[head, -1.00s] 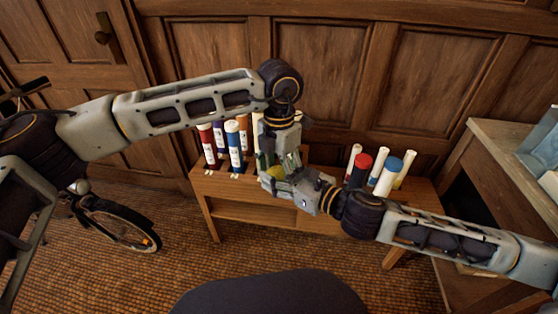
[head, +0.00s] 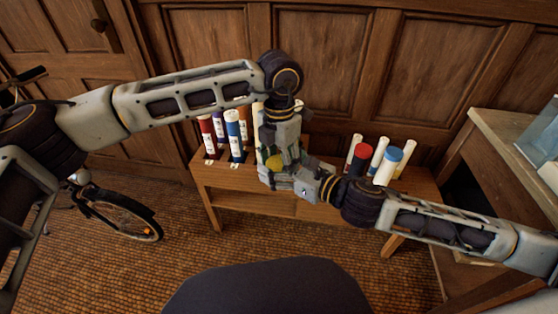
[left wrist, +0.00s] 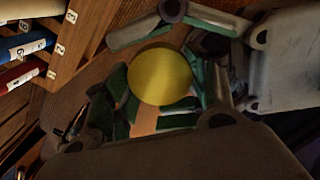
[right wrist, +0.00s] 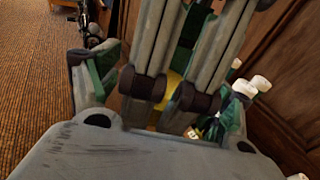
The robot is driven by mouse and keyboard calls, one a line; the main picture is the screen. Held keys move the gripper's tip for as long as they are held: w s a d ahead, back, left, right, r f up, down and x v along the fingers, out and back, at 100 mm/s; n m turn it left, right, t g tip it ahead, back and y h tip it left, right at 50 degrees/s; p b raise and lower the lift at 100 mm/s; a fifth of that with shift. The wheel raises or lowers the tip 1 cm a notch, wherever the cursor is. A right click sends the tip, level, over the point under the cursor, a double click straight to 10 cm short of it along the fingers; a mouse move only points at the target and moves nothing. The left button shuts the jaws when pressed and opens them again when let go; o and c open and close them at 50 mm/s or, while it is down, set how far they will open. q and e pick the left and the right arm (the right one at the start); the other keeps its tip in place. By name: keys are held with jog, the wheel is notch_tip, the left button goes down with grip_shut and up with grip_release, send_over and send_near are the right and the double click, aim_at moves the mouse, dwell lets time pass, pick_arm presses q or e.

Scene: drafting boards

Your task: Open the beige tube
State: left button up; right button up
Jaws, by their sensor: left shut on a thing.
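A pale beige tube (head: 257,110) stands at the right end of the left-hand row on the bench, partly hidden behind my left gripper. My left gripper (head: 277,155) points down and is shut on a round yellow-ended thing (head: 275,163). The left wrist view shows the yellow disc (left wrist: 160,76) end-on among green finger pads; its body is hidden, so I cannot tell whether it is the beige tube. My right gripper (right wrist: 165,95) comes in from the right, just below the left. Its fingers are apart, with the left gripper's fingers and a bit of yellow between them.
Red (head: 207,135) and blue (head: 234,135) tubes stand left of the grippers on the wooden bench (head: 225,180). Red-capped (head: 360,158), blue-capped (head: 388,165) and white tubes stand to the right. A panelled wall (head: 320,60) is close behind. A desk (head: 480,130) is at the right.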

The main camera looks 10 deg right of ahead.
jog(key=shift+f, duration=0.1)
jog(key=shift+f+m, duration=0.5)
jog(key=s+d+f+m+g+h, duration=0.25)
jog(key=f+m+h, duration=0.35)
jog(key=f+m, duration=1.3)
jog(key=s+d+f+m+g+h, duration=0.1)
jog(key=s+d+f+m+g, duration=0.2)
jog(key=s+m, duration=0.4)
jog(key=s+d+f+m+g+h, duration=0.1)
jog(key=s+d+f+m+g, duration=0.2)
jog(key=s+f+m, duration=0.5)
jog(key=d+m, duration=0.1)
jog(key=m, duration=0.5)
jog(key=shift+s+d+g+h, duration=0.2)
jog(key=shift+d+g+h, duration=0.15)
jog(key=shift+d+h, duration=0.05)
